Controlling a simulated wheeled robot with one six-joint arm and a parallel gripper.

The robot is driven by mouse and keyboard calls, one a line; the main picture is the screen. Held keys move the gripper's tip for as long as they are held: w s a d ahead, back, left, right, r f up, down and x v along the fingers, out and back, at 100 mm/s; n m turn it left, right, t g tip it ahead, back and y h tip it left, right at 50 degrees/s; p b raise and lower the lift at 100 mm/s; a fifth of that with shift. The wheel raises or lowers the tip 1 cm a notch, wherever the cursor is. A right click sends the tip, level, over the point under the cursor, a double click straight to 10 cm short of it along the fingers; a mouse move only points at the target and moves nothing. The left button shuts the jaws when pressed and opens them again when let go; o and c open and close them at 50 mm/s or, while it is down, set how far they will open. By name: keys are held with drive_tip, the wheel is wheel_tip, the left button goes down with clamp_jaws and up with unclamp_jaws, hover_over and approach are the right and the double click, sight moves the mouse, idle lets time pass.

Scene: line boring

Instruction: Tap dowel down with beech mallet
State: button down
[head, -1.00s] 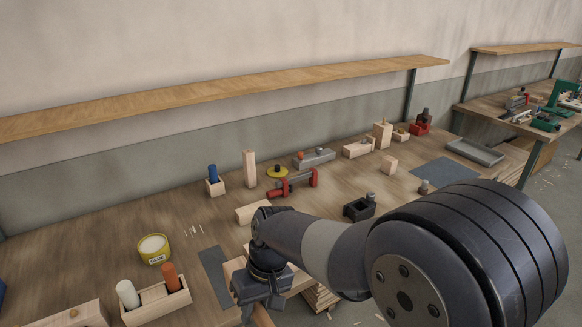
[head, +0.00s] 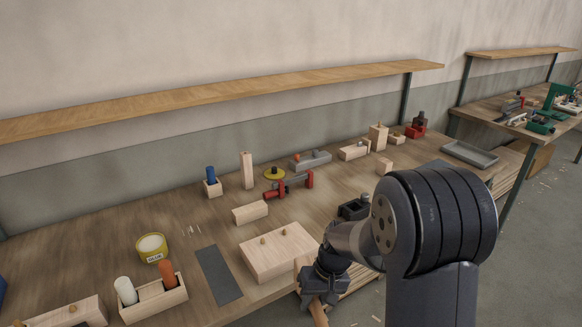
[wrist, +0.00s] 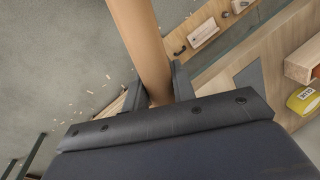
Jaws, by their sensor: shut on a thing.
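A pale wooden block (head: 277,255) lies near the bench's front edge in the head view. Two short dowels stand up from its top, one at the left (head: 263,241) and one at the right (head: 285,232). My gripper (head: 318,296) is right of the block, by the front edge, and is shut on a wooden handle (head: 318,314), taken to be the beech mallet's. In the wrist view the handle (wrist: 141,45) passes between my gripper's fingers (wrist: 157,88) and runs out of the top of the picture. The mallet's head cannot be made out.
A grey mat (head: 219,275) lies left of the block. A glue tub (head: 151,248) and a wooden holder (head: 155,300) with white and orange bottles stand further left. A red clamp (head: 288,186) and a small wooden block (head: 250,213) lie behind. My arm covers the bench's right front.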

drive_tip(key=w+d+f+m, duration=0.2)
drive_tip(key=d+f, duration=0.4)
drive_tip(key=d, duration=0.4)
drive_tip(key=shift+t, duration=0.3)
drive_tip(key=shift+w, duration=0.1)
